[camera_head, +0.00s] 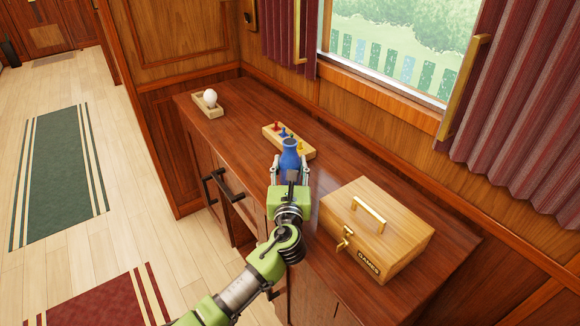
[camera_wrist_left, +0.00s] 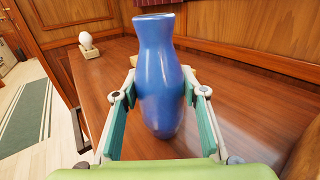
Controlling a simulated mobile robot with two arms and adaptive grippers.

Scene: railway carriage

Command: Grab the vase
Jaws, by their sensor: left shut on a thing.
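The blue vase (camera_head: 289,155) stands between the fingers of my left gripper (camera_head: 291,172), over the wooden cabinet top. In the left wrist view the vase (camera_wrist_left: 160,80) is upright, with a narrow neck and a flared rim, and the gripper (camera_wrist_left: 158,112) has a finger on each side of it. My left gripper is shut on the vase. I cannot tell whether the vase's base touches the cabinet top. My right gripper is not in view.
A wooden games box (camera_head: 397,215) with a brass handle stands right of the gripper. A wooden board with coloured pegs (camera_head: 272,135) lies behind the vase. A white egg-shaped thing (camera_head: 210,98) sits in a small tray at the far left end. The cabinet top (camera_head: 235,127) is clear between them.

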